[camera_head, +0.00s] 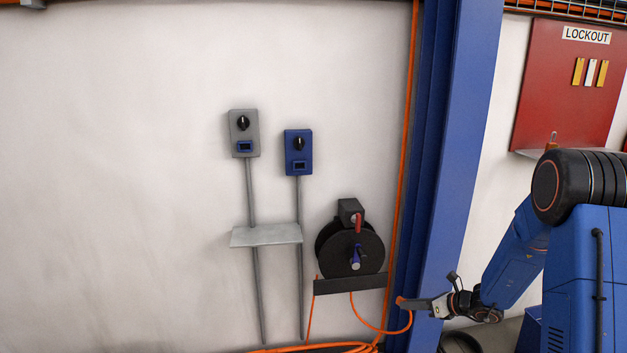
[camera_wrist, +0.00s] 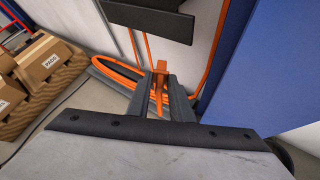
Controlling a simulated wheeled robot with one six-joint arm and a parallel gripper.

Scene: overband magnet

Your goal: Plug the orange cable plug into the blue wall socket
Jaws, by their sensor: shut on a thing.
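The blue wall socket (camera_head: 298,152) is a blue box with a black knob and a dark opening below it, mounted on the white wall. My gripper (camera_head: 405,302) is at the lower right of the head view, in front of the blue column and well below and right of the socket. It is shut on the orange cable plug (camera_wrist: 160,70), which sticks up between the fingers in the wrist view. The orange cable (camera_head: 380,331) hangs from the plug in a loop toward the reel. The socket is not in the wrist view.
A grey box (camera_head: 244,134) with a knob sits left of the blue socket. A grey shelf (camera_head: 266,235) juts out below both. A black cable reel (camera_head: 349,248) stands right of the shelf. A blue column (camera_head: 445,150) rises beside my arm. Cardboard boxes (camera_wrist: 45,62) show at left.

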